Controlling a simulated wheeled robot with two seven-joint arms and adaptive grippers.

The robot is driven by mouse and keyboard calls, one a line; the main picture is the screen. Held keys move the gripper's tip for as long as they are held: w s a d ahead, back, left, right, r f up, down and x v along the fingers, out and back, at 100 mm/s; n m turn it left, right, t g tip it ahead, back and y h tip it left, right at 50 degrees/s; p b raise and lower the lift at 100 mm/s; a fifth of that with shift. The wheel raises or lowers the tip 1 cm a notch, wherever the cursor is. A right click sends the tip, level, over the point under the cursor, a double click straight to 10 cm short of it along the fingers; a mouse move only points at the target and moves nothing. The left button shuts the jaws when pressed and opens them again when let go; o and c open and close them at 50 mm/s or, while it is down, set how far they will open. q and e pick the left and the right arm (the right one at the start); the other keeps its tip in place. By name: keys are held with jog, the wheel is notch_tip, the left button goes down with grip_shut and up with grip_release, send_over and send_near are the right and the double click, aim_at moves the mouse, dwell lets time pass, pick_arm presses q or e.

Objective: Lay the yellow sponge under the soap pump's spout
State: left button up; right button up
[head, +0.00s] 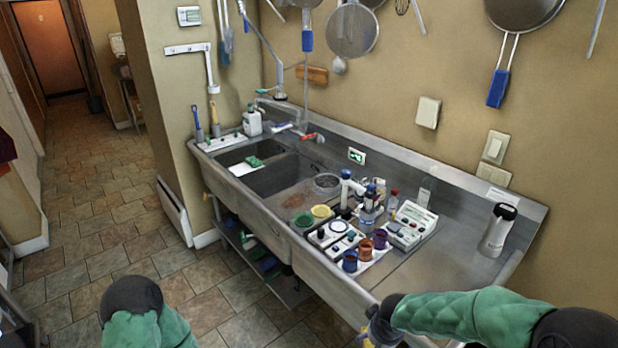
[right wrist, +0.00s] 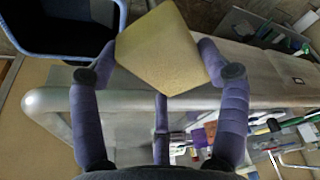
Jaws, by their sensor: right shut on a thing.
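My right gripper (right wrist: 160,58) is shut on the yellow sponge (right wrist: 158,50), with one purple finger on each side of it. In the head view my right gripper (head: 378,332) is low in the picture, at the front edge of the steel sink unit (head: 462,262), and partly cut off. A white bottle with a dark top (head: 252,122) stands at the sink's far left corner. A clear bottle with a blue top (head: 369,207) stands among the items in the middle. I cannot tell for certain which is the soap pump. My left gripper is outside the picture.
Coloured cups (head: 365,249), a white device with buttons (head: 410,225) and small bottles crowd the middle of the sink unit. The steel top between flask and device is bare. The right wrist view shows a blue bin (right wrist: 65,48).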

jog(key=shift+s+f, duration=0.35)
jog(key=shift+s, duration=0.2)
jog(key=shift+s+a+f, duration=0.1)
jog(key=shift+s+f, duration=0.15)
jog(key=shift+f, duration=0.25)
